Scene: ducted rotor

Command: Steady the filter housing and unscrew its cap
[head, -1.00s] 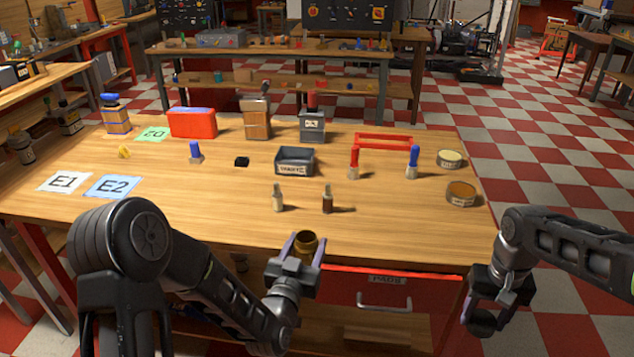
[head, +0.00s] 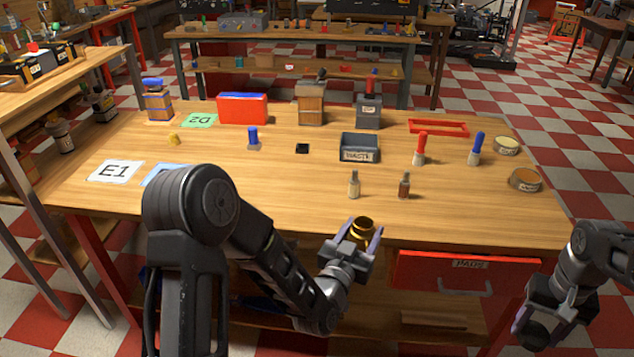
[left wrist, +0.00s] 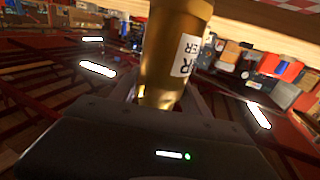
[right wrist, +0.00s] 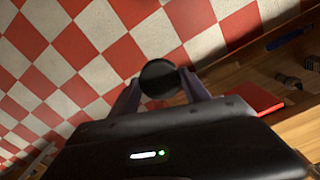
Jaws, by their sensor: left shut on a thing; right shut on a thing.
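The filter housing (head: 362,229) is a gold cylinder with an open, round top in the head view. My left gripper (head: 358,243) is shut around it, in front of the bench's front edge. The left wrist view shows the housing (left wrist: 172,60) upright between the fingers, with a white label partly readable as "ER". A dark round cap (right wrist: 160,78) is between the fingers of my right gripper (right wrist: 165,85), which is shut on it. In the head view my right gripper (head: 540,322) is low at the right, clear of the bench and well apart from the housing.
The wooden bench (head: 290,190) carries a grey waste bin (head: 360,148), two small bottles (head: 354,185), red and blue-capped tools, and two round tins (head: 525,180) at the right. A red drawer (head: 420,268) lies below the front edge, between my grippers.

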